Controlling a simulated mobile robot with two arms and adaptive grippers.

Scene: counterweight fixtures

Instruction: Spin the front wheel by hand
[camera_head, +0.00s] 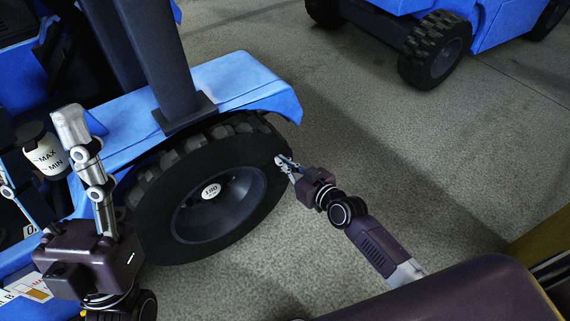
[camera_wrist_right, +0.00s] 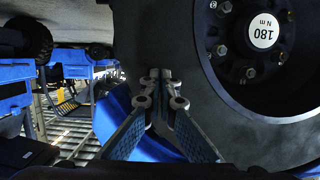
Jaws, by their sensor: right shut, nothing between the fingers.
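The front wheel (camera_head: 237,203) of the blue vehicle has a black treaded tyre, a dark dished rim and a white "180" label at its hub. The wheel also fills the right of the right wrist view (camera_wrist_right: 213,108), where the label reads "180 N m". My right gripper (camera_head: 281,161) is shut and empty at the right edge of the tyre. In the wrist view its fingertips (camera_wrist_right: 160,76) meet in front of the tyre's sidewall; I cannot tell whether they touch it. My left gripper (camera_head: 38,150) is at the left, fingers spread wide, open and empty.
A blue fender (camera_head: 235,82) with a dark post (camera_head: 160,55) covers the top of the wheel. A container marked MAX and MIN (camera_head: 45,155) is behind the left gripper. Another blue vehicle (camera_head: 505,25) stands at the back right. The grey floor between is clear.

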